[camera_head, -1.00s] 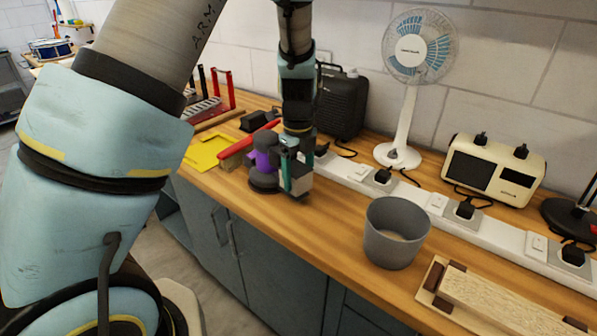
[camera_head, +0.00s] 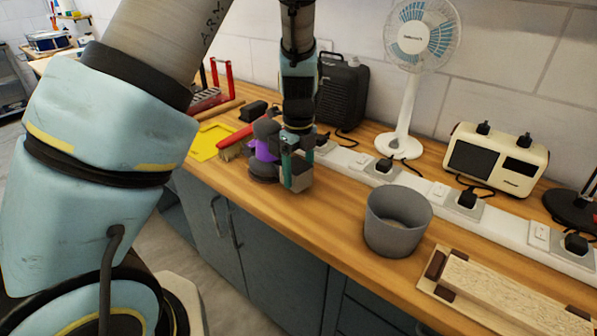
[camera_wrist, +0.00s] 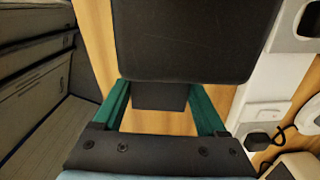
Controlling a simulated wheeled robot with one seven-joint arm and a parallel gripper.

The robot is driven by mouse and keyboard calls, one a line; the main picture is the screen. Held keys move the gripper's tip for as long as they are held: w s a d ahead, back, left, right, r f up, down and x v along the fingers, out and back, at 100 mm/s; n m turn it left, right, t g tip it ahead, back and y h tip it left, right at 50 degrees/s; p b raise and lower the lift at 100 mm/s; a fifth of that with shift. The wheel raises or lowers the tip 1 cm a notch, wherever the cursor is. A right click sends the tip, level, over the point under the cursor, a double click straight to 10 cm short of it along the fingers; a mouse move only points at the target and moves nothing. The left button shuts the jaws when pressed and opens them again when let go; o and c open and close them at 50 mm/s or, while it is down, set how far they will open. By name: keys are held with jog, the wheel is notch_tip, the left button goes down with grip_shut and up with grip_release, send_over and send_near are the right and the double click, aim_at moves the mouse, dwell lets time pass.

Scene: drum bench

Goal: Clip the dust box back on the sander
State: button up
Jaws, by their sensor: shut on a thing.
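The sander (camera_head: 264,151), dark grey with a purple band, stands on the wooden counter left of my gripper. My gripper (camera_head: 297,172) points down with its teal fingers shut on the dust box (camera_head: 302,181), a grey box close to the sander's right side. The head view does not show whether box and sander touch. In the wrist view the dark box (camera_wrist: 195,40) fills the top middle, with a narrower part between the green fingers (camera_wrist: 160,97). The sander is not clearly visible in that view.
A grey bin (camera_head: 395,225) stands right of my gripper. A white power strip (camera_head: 437,194) with plugs runs behind it. A fan (camera_head: 402,110), a black heater (camera_head: 343,95) and a cream radio (camera_head: 497,160) stand behind. A brush (camera_head: 235,145) and yellow sheet (camera_head: 207,143) lie left.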

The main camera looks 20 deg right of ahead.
jog(key=shift+w+d, duration=0.25)
jog(key=shift+w, duration=0.35)
dwell(0.6)
jog(key=shift+f+b, duration=0.3)
jog(key=shift+b, duration=0.3)
dwell(0.8)
jog(key=o, duration=1.1)
jog(key=shift+r, duration=0.1)
notch_tip(320, 180, up, 11)
jog(key=b, duration=0.3)
